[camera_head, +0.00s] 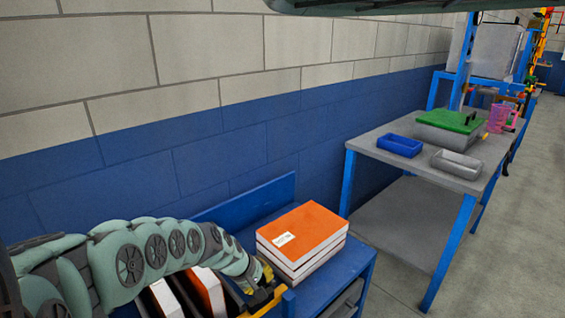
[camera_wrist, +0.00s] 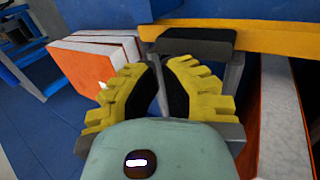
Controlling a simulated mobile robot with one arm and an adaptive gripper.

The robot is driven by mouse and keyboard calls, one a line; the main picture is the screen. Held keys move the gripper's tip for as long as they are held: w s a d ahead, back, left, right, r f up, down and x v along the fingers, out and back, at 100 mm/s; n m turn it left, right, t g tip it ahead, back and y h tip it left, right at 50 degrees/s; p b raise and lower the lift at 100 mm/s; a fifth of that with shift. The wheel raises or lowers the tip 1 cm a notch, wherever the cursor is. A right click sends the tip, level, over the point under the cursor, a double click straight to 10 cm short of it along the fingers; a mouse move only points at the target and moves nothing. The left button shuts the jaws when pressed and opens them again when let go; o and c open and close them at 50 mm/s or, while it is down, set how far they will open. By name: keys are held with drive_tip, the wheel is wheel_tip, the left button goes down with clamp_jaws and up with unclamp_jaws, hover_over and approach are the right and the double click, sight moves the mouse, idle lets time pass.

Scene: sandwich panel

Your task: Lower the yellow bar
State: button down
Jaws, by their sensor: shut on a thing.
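The yellow bar (camera_wrist: 262,38) runs across the top of the wrist view, with a dark handle (camera_wrist: 193,42) on grey brackets just in front of it. My gripper (camera_wrist: 162,75), with yellow ribbed fingers, reaches up to this handle, one finger on each side of a grey bracket. It is shut at the handle, and the exact contact is partly hidden behind the fingers. In the head view my gripper (camera_head: 266,296) is low in the picture, at the right end of the box row. A piece of the yellow bar (camera_head: 289,303) shows beside it.
Orange-and-white boxes stand upright (camera_head: 207,291) near my arm. A stack of orange-topped boxes (camera_head: 301,234) lies on the blue bench (camera_head: 349,263) to the right. A grey table (camera_head: 469,184) with a blue tray (camera_head: 400,145) stands farther off. A block wall is behind.

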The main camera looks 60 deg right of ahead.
wheel_tip(320, 180, up, 11)
drive_tip(key=p, duration=0.2)
drive_tip(key=shift+d+f, duration=0.15)
drive_tip(key=shift+f, duration=0.05)
